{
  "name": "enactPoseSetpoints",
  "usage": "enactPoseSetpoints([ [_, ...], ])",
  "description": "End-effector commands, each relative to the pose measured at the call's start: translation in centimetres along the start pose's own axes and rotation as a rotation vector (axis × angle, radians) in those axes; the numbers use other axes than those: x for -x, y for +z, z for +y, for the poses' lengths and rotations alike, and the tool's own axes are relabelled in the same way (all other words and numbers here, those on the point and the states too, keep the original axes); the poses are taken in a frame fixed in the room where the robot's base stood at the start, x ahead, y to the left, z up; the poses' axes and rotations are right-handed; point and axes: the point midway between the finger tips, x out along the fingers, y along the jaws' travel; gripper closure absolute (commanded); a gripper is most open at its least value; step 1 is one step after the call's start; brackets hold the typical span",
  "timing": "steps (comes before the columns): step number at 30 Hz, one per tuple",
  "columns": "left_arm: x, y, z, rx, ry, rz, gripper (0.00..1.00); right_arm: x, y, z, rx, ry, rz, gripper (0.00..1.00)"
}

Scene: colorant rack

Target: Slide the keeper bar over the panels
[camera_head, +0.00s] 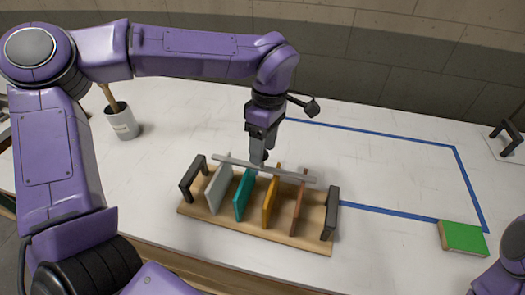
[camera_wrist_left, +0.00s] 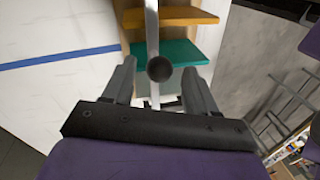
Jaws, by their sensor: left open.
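The keeper bar (camera_head: 297,176) is a thin grey bar that appears to lie across the tops of the panels in the head view. The panels stand upright in a row: pale grey (camera_head: 217,190), teal (camera_head: 243,195), yellow (camera_head: 270,203) and brown (camera_head: 298,210). They stand on a wooden rack base (camera_head: 250,231) with black end frames (camera_head: 331,212). My right gripper is out of view.
A grey cup with sticks (camera_head: 121,121) stands at the left. A green-topped block (camera_head: 463,238) lies at the right, near a blue tape outline (camera_head: 388,211). A black stand (camera_head: 507,136) is at the far right.

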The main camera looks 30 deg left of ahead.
Motion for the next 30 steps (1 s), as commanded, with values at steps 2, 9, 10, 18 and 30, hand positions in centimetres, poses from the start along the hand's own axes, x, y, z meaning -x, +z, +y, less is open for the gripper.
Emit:
enactPoseSetpoints([
  [2,-1.2,-0.1,0.0,0.000,-0.002,0.000,0.42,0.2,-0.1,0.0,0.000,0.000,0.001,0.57],
  [9,-2.6,-0.1,-0.1,0.004,0.001,-0.001,0.42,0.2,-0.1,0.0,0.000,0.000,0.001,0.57],
  [10,-2.6,-0.1,-0.1,0.004,0.001,-0.001,0.42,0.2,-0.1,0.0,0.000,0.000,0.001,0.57],
  [18,-2.5,-0.1,-0.1,0.004,0.001,0.000,0.91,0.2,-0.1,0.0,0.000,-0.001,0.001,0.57],
  [30,-2.7,0.2,-1.0,0.002,-0.001,0.001,1.00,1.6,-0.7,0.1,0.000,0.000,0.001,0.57],
])
